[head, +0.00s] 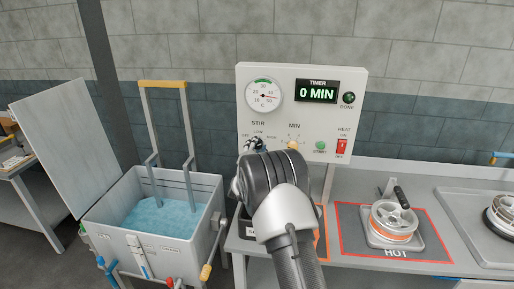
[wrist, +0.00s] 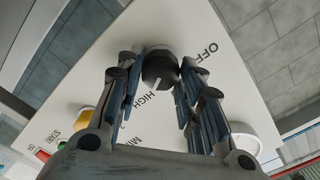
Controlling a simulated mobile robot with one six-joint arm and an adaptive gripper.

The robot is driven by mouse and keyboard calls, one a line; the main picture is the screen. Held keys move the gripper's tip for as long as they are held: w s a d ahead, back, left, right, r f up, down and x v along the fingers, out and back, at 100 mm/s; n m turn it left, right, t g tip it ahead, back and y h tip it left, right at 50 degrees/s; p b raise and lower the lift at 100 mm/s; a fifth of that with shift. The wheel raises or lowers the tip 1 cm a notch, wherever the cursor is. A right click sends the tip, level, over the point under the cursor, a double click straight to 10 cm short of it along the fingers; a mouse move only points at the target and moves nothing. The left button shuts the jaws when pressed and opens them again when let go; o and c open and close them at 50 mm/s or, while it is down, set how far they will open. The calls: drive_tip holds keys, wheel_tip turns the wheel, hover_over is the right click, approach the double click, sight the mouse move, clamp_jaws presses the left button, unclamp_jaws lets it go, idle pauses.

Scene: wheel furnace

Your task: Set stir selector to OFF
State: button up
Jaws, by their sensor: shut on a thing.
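The stir selector is a dark round knob (wrist: 160,66) on the white control panel (head: 350,105). In the wrist view my gripper (wrist: 161,60) has one finger on each side of the knob and is shut on it. The OFF label (wrist: 199,51) lies to the right of the knob, and the HIGH label (wrist: 155,99) lies below it. A pale pointer mark on the knob face points down toward the HIGH side. In the head view my gripper (head: 255,143) is at the panel under the STIR label (head: 258,123), and my wrist hides most of the knob.
The panel also carries a gauge (head: 263,95), a timer display (head: 317,91) reading 0 MIN, a yellow MIN knob (head: 293,145), a green START button (head: 320,146) and a red HEAT switch (head: 341,149). A water tank (head: 160,250) stands left. A wheel (head: 393,218) sits on the HOT area.

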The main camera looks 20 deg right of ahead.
drive_tip(key=c, duration=0.4)
drive_tip(key=shift+n, duration=0.3)
drive_tip(key=n+b, duration=0.1)
drive_tip(key=n, duration=0.4)
drive_tip(key=shift+r, duration=0.1)
drive_tip(key=n, duration=0.4)
drive_tip(key=shift+w, duration=0.1)
drive_tip(key=n+p, duration=0.1)
drive_tip(key=n, duration=0.4)
drive_tip(key=n+p, duration=0.1)
drive_tip(key=n, duration=0.5)
drive_tip(key=n+p, duration=0.2)
drive_tip(key=n, duration=0.3)
drive_tip(key=shift+w+a, duration=0.1)
drive_tip(key=shift+a, duration=0.15)
drive_tip(key=shift+n, duration=0.3)
